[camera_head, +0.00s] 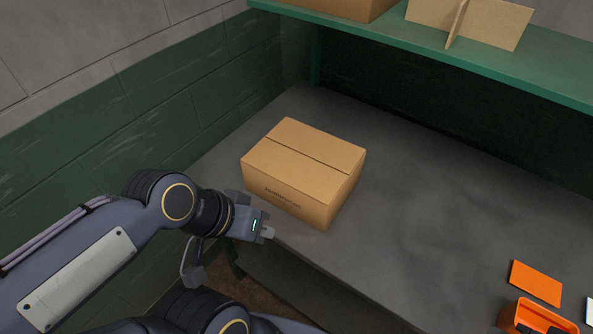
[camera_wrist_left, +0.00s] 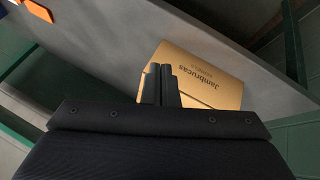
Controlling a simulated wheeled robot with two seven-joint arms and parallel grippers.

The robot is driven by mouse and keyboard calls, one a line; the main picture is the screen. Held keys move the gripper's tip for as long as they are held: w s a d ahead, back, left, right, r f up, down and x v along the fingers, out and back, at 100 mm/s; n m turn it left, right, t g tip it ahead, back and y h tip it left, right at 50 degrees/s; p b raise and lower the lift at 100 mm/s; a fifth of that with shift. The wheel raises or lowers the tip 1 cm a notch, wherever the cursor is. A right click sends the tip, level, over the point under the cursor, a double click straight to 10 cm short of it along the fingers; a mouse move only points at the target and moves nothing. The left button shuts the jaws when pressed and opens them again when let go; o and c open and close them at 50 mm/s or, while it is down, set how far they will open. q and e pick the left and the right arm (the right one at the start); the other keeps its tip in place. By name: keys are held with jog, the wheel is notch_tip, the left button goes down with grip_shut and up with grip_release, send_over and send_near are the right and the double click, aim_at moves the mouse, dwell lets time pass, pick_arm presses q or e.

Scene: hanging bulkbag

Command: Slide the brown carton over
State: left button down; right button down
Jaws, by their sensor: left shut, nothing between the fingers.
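The brown carton (camera_head: 305,165) is closed and sits upright on the grey worktop, near its left end. Dark lettering runs along its front side, and that side also shows in the left wrist view (camera_wrist_left: 210,75). My left gripper (camera_head: 268,232) is shut and empty, just in front of the carton near the worktop's front edge. In the left wrist view its two fingers (camera_wrist_left: 161,85) are together and overlap the carton's picture. I cannot tell whether they touch it. My right gripper is not in view.
The grey worktop (camera_head: 440,200) is clear to the carton's right. An orange bin (camera_head: 535,318) and a flat orange piece (camera_head: 536,283) are at the lower right. A green shelf (camera_head: 500,65) overhangs the back, holding a box and cardboard dividers. A green-painted wall (camera_head: 150,125) stands left.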

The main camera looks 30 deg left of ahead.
pick_arm(q)
jog(key=w+a+f+m+g+y+b, duration=0.2)
jog(key=w+a+g+b, duration=0.15)
jog(key=w, duration=0.25)
jog(key=w+a+f+m+g+y+b, duration=0.1)
jog(key=w+a+f+g+y+b, duration=0.1)
jog(key=w+a+b, duration=0.3)
jog(key=f, duration=0.3)
jog(key=d+f, duration=0.1)
jog(key=f, duration=0.2)
jog(key=w+f, duration=0.1)
jog(key=f, duration=0.1)
jog(key=shift+w+d+f, duration=0.1)
jog(key=shift+d+f, duration=0.25)
jog(key=shift+f, duration=0.05)
jog(key=w, duration=0.1)
jog(key=w+p, duration=0.1)
jog(key=w, duration=0.1)
jog(key=shift+d+f, duration=0.2)
jog(key=shift+f, duration=0.15)
jog(key=shift+w, duration=0.5)
jog(key=shift+d, duration=0.1)
